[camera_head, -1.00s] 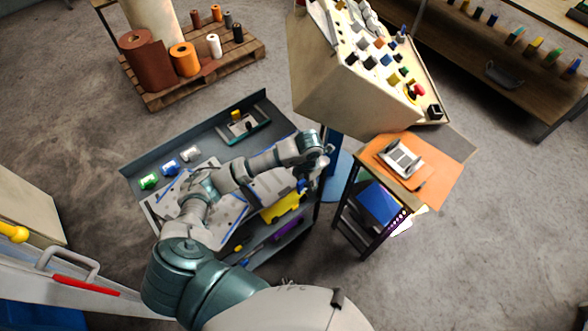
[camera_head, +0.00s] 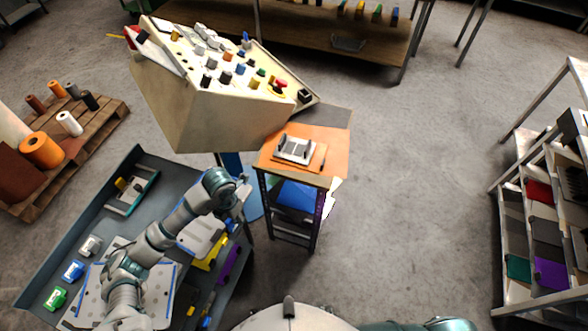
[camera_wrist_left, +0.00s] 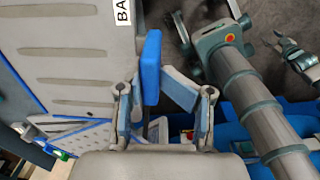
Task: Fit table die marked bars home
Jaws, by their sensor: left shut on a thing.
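My left gripper (camera_head: 238,207) is over the right part of the grey cart. In the left wrist view its fingers (camera_wrist_left: 163,108) are shut on a blue grip piece (camera_wrist_left: 152,68). A grey slotted plate (camera_wrist_left: 65,62), blue along its left edge, lies close beside the grip. Its white label starts with "BA" and the rest is cut off, so I cannot read the full mark. In the head view a pale plate (camera_head: 200,238) lies below the left gripper. My right gripper seems to show at the wrist view's right edge (camera_wrist_left: 288,48); its jaw state is unclear.
A small orange-topped stand (camera_head: 333,148) carries a white frame-like fixture (camera_head: 295,149). A sloped control console (camera_head: 205,105) stands behind it. The grey cart (camera_head: 45,255) holds small coloured items. A rack (camera_head: 510,215) stands at right. Bare floor lies between stand and rack.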

